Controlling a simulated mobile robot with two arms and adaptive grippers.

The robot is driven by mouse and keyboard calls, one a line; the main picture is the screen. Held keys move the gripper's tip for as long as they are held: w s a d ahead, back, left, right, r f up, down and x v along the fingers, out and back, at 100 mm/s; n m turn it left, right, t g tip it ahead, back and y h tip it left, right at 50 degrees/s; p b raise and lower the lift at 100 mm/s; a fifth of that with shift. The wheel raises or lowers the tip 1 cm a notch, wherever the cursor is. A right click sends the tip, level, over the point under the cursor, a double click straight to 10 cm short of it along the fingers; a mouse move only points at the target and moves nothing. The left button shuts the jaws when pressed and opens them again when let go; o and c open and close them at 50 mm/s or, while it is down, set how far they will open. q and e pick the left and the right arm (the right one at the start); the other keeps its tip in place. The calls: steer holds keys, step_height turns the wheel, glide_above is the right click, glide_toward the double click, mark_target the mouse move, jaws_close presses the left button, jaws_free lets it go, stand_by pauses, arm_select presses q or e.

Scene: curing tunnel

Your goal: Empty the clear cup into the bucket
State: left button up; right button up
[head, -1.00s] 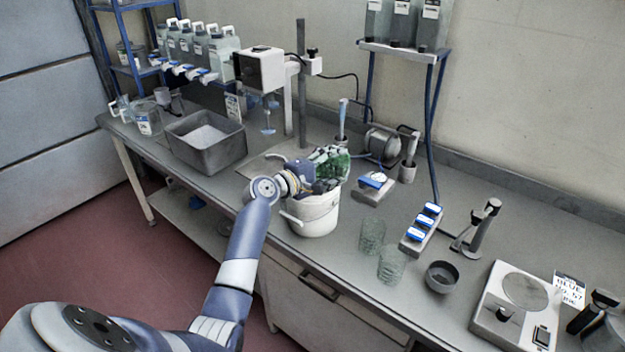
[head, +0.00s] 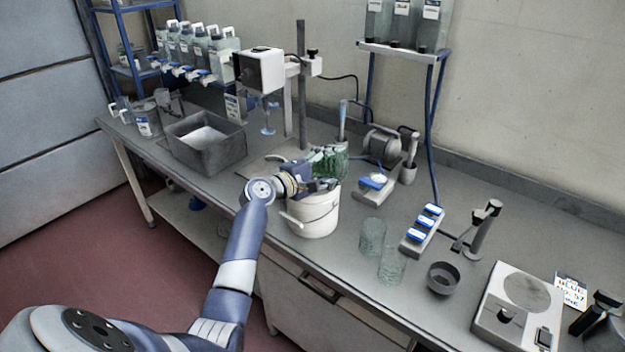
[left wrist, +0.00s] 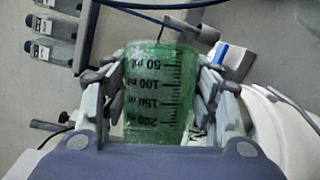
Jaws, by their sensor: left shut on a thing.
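The clear cup (head: 341,163) is tinted green and held above the white bucket (head: 312,219). My left gripper (head: 325,166) is shut on it, partly hiding it in the head view. The left wrist view shows the cup (left wrist: 158,90) between both fingers, with marks from 50 to 200 ml and green across its wall. The bucket (left wrist: 285,125) shows at the right there. I cannot tell how much liquid is inside the cup, and no stream is visible. The bucket's inside is hidden. My right gripper is not in view.
Two empty-looking clear cups (head: 372,236) and (head: 391,266) stand right of the bucket, near a dark bowl (head: 442,277) and a rack with blue-labelled items (head: 422,230). A stirrer stand (head: 302,90) and grey tub (head: 207,150) are behind and left. A scale (head: 519,310) is at the right.

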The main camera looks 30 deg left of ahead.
arm_select(q)
steer(key=shift+a+r+n+b, duration=0.2)
steer(key=shift+a+n+b, duration=0.1)
steer(key=shift+n, duration=0.2)
stand_by(0.3)
steer(key=shift+s+a+r+n+t+h+b, duration=0.1)
steer(key=shift+a+r+n+t+h+b, duration=0.1)
steer(key=shift+a+n+t+b, duration=0.25)
steer(key=shift+s+a+r+n+t+h+b, duration=0.15)
steer(key=shift+n+t+h+b, duration=0.1)
steer(key=shift+n, duration=0.4)
steer(key=a+n+t+b, duration=0.1)
steer(key=n, duration=0.1)
steer(key=a+n+t+b, duration=0.1)
steer(key=n, duration=0.1)
steer(key=shift+s+a+r+n+y, duration=0.1)
steer(key=shift+r+n+y, duration=0.1)
steer(key=shift+n+y, duration=0.15)
steer(key=shift+r, duration=0.1)
stand_by(0.3)
